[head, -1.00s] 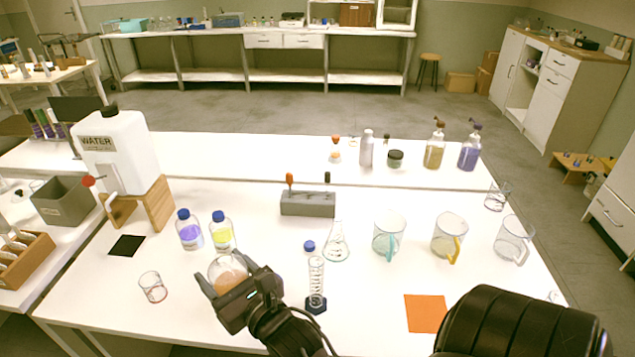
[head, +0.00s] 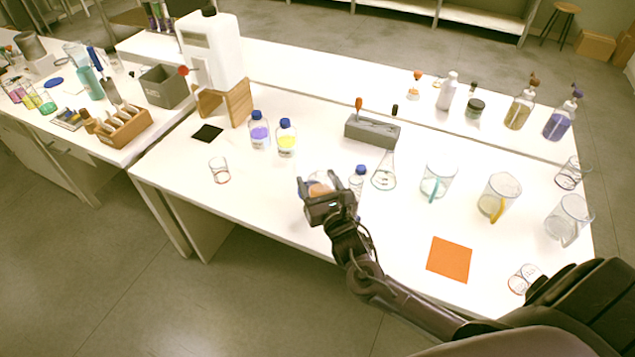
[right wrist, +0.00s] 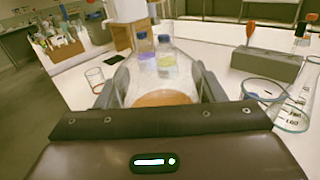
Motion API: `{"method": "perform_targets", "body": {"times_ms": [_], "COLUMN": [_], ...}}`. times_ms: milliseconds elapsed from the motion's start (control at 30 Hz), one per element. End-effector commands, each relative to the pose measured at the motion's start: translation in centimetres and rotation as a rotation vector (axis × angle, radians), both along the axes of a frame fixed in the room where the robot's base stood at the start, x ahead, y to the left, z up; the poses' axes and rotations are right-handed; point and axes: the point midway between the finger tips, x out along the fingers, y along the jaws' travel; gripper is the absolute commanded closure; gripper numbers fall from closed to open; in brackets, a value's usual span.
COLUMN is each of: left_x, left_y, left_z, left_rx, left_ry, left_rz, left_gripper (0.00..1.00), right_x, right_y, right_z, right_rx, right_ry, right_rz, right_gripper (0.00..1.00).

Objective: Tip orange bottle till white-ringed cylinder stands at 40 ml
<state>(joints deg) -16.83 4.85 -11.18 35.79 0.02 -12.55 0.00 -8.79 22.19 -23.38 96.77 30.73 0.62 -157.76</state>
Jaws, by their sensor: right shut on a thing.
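The orange bottle (head: 318,188), a clear vessel holding orange liquid, is between the jaws of my right gripper (head: 316,192). The gripper is shut on it and hides much of it in the head view. In the right wrist view its orange liquid (right wrist: 163,97) shows between the fingers; I cannot tell its exact tilt. The graduated cylinder (head: 354,198) is mostly hidden just right of the gripper, below a blue cap. Its level and ring colour cannot be read. A clear graduated vessel (right wrist: 285,105) shows right of the gripper in the right wrist view. My left gripper is not in view.
Purple (head: 259,133) and yellow (head: 286,140) blue-capped bottles stand behind left. A conical flask (head: 384,172), grey block (head: 372,132) and jugs (head: 438,182) stand to the right. A small beaker (head: 219,170) is left. An orange mat (head: 450,259) lies front right.

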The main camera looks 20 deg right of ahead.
Motion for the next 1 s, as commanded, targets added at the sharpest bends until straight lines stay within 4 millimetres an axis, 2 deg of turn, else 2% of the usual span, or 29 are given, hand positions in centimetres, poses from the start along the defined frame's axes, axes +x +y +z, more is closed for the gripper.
{"method": "perform_targets", "body": {"times_ms": [200, 1000], "left_x": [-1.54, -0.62], "left_y": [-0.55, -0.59], "left_z": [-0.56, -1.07], "left_rx": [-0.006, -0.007], "left_ry": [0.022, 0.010], "left_rz": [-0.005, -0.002], "left_gripper": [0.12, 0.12], "right_x": [-0.03, -0.06], "right_y": [-0.20, -0.73], "right_z": [0.10, 0.86], "right_rx": [0.042, 0.171], "right_ry": [-0.005, -0.017], "right_rz": [-0.001, -0.001], "right_gripper": [0.72, 0.72]}}
